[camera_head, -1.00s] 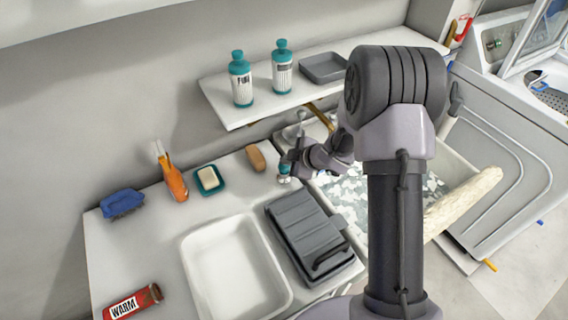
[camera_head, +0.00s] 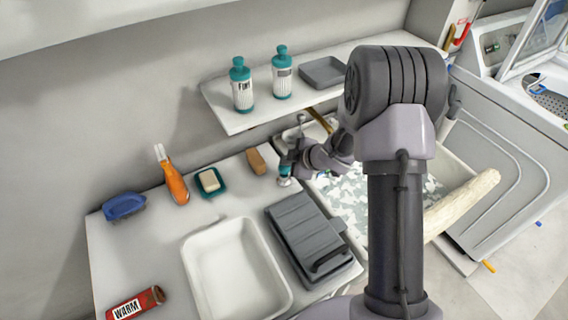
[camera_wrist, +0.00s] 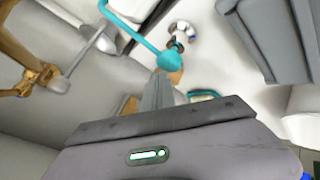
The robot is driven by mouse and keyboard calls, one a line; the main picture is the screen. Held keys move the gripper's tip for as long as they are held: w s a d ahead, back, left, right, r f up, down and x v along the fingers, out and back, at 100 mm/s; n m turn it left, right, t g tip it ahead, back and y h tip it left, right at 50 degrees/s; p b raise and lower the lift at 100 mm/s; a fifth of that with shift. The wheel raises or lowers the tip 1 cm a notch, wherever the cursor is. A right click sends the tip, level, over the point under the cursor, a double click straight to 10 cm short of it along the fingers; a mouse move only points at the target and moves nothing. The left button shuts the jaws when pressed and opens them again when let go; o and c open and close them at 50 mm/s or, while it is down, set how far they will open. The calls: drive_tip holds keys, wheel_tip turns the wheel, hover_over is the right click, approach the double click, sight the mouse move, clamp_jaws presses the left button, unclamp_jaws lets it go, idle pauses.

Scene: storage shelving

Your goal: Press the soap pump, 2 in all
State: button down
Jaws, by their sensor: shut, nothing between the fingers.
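The soap pump (camera_head: 285,171) stands on the counter beside the sink, with a teal head and a pale base, partly hidden by my gripper. In the wrist view its teal head (camera_wrist: 168,60) has a long spout reaching to the upper left, and a pale round base shows behind it. My gripper (camera_head: 289,160) is shut and empty, right at the pump's head. In the wrist view my gripper's closed fingers (camera_wrist: 160,78) point at the teal head and overlap its edge. I cannot tell whether they touch it.
Two teal-capped bottles (camera_head: 242,86) stand on the shelf (camera_head: 222,110) above. A tan block (camera_head: 256,161), soap dish (camera_head: 210,182), orange-handled tool (camera_head: 174,182) and blue brush (camera_head: 124,206) lie along the wall. A white basin (camera_head: 195,262) and grey ribbed box (camera_head: 305,235) are in front.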

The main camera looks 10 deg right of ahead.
drive_tip(key=shift+r, duration=0.3)
drive_tip(key=shift+r, duration=0.1)
wheel_tip(320, 180, up, 5)
drive_tip(key=p, duration=0.5)
idle(0.6)
